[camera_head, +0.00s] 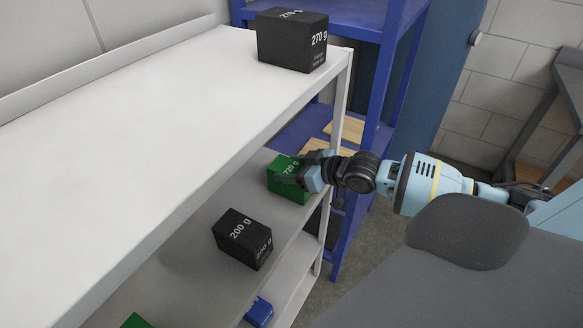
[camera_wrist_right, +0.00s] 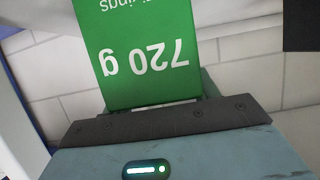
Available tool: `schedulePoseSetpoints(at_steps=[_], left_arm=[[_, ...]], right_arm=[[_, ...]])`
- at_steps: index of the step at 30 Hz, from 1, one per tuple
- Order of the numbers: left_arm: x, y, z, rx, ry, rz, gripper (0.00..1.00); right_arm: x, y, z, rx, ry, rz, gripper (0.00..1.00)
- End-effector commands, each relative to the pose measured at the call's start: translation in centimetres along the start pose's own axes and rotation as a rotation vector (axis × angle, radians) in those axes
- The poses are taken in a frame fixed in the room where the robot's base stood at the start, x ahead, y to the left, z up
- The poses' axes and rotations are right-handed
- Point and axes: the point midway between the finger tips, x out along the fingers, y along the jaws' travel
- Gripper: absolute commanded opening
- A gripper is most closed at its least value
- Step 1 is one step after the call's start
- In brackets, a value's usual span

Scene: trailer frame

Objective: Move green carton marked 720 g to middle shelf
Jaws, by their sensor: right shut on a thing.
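The green carton marked 720 g (camera_head: 284,178) is at the far end of the middle shelf (camera_head: 190,262) of the white rack. My right gripper (camera_head: 308,176) is shut on it from the right side. In the right wrist view the carton (camera_wrist_right: 135,50) fills the upper middle, its 720 g label upside down, right against the gripper (camera_wrist_right: 160,115). Whether the carton's underside touches the shelf I cannot tell. My left gripper is not in view.
A black 200 g carton (camera_head: 242,239) stands nearer on the middle shelf. A black 270 g carton (camera_head: 292,40) stands on the top shelf (camera_head: 150,100). A blue rack (camera_head: 385,90) stands behind.

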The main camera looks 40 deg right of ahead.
Motion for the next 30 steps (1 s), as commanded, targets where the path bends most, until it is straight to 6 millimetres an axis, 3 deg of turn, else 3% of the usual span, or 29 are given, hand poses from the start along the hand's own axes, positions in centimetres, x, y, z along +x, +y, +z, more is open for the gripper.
schedulePoseSetpoints(at_steps=[3,4,8,20,30], left_arm=[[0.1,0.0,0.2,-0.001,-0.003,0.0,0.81],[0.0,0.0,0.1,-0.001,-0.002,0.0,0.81],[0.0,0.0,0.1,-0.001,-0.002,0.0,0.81],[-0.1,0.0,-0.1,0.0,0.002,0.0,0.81],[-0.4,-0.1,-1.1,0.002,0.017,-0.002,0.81]], right_arm=[[0.1,0.0,0.0,-0.001,0.006,0.0,0.11],[0.1,0.0,0.3,0.0,0.0,0.0,0.63],[0.1,0.0,0.2,0.0,0.0,0.0,0.8],[-0.3,0.0,-0.1,0.0,0.0,0.001,0.81],[-4.0,0.1,0.0,-0.001,-0.003,0.002,0.81]])
